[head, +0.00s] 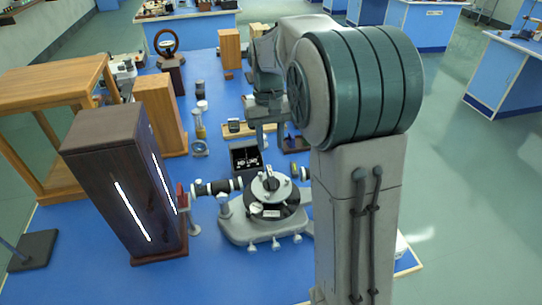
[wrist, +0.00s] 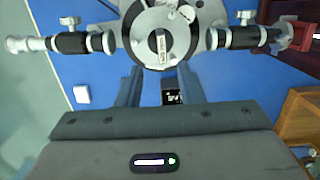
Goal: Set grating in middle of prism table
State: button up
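The spectrometer (head: 262,222) stands on the blue bench. Its round prism table (head: 286,184) is at its centre and also shows at the top of the wrist view (wrist: 143,22). A small narrow piece with a pale, lettered top (wrist: 162,47) stands near the middle of the prism table; it looks like the grating, but I cannot be sure. My gripper (wrist: 158,90) is open, its two fingers apart with nothing held between them. It is above the bench, beyond the spectrometer in the head view. My arm hides part of the spectrometer's right side there.
A tall dark lamp housing (head: 118,190) stands left of the spectrometer. A black box (head: 245,157) with pale contents lies behind it, showing between my fingers in the wrist view (wrist: 172,97). Wooden blocks, bottles (head: 199,125) and a wooden-framed case (head: 50,85) crowd the bench's left and back.

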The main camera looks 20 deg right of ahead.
jog(key=s+f+t, duration=0.1)
jog(key=s+t, duration=0.3)
jog(key=s, duration=1.7)
jog(key=shift+s, duration=0.3)
